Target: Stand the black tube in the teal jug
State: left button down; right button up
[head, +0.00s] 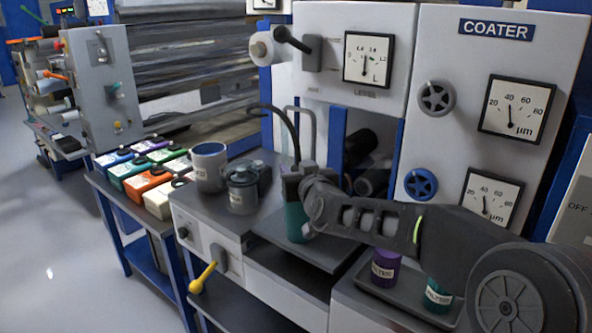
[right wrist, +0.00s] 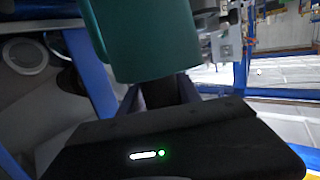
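The black tube (head: 289,127) rises in a curve, its top bending over to the left. Its lower end disappears at my right gripper (head: 298,176). The teal jug (head: 297,221) stands on the machine's dark shelf directly below that gripper, and its rim is mostly hidden by the gripper. In the right wrist view the teal jug (right wrist: 147,40) is large and close, right beside the dark fingers. The fingers are too dark to show whether they are shut on the tube. Whether the tube's lower end is inside the jug is hidden. My left gripper is not in view.
A grey mug (head: 208,167) and a lidded grey pot (head: 242,192) stand left of the jug. Several coloured boxes (head: 150,179) sit on the side bench. A purple jar (head: 384,270) and a teal jar (head: 438,295) stand in a tray under my right arm. A grey arch-shaped pipe (head: 311,135) rises behind the gripper.

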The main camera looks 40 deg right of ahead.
jog(key=o, duration=0.3)
jog(key=shift+o, duration=0.2)
jog(key=shift+f, duration=0.1)
jog(key=shift+s, duration=0.1)
jog(key=v, duration=0.7)
jog(key=shift+s+a, duration=0.15)
jog(key=shift+s, duration=0.15)
